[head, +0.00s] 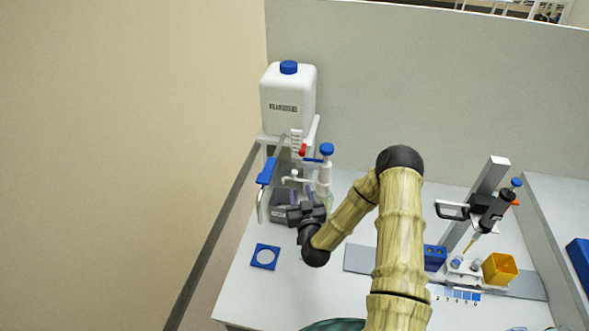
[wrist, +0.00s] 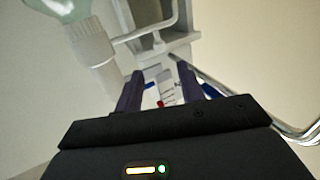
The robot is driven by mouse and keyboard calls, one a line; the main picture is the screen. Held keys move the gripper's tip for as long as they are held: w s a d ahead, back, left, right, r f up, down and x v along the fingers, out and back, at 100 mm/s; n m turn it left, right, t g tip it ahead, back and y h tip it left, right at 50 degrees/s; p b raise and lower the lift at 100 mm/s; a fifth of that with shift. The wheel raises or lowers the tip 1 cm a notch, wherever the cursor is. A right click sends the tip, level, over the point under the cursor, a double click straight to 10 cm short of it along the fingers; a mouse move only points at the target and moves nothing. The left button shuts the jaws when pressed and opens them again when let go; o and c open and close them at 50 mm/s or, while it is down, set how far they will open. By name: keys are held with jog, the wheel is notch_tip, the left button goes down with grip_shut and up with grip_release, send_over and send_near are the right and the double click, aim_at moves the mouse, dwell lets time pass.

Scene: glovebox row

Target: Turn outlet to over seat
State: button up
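A bent, shiny outlet tube (head: 261,205) with a blue grip (head: 267,172) hangs at the left of the bottle stand; a chrome tube (wrist: 285,125) shows at right in the wrist view. A blue square seat with a pale round centre (head: 256,264) lies on the bench, in front of the tube's lower end and apart from it. My gripper (head: 300,210) is low beside the stand, right of the tube. In the wrist view its two fingers (wrist: 160,88) stand apart, with no object clearly held between them. Their contact with anything behind is hard to tell.
A white container with a blue cap (head: 288,100) stands on the raised shelf. A blue-topped dispenser (head: 326,170) is close behind my gripper. At right are a pipette stand (head: 486,195) and an orange box (head: 499,268). The bench around the seat is clear.

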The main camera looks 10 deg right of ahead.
aim_at(295, 174)
jog(key=w+p, duration=0.2)
jog(key=w, duration=0.8)
jog(key=shift+w+p, duration=0.35)
grip_shut()
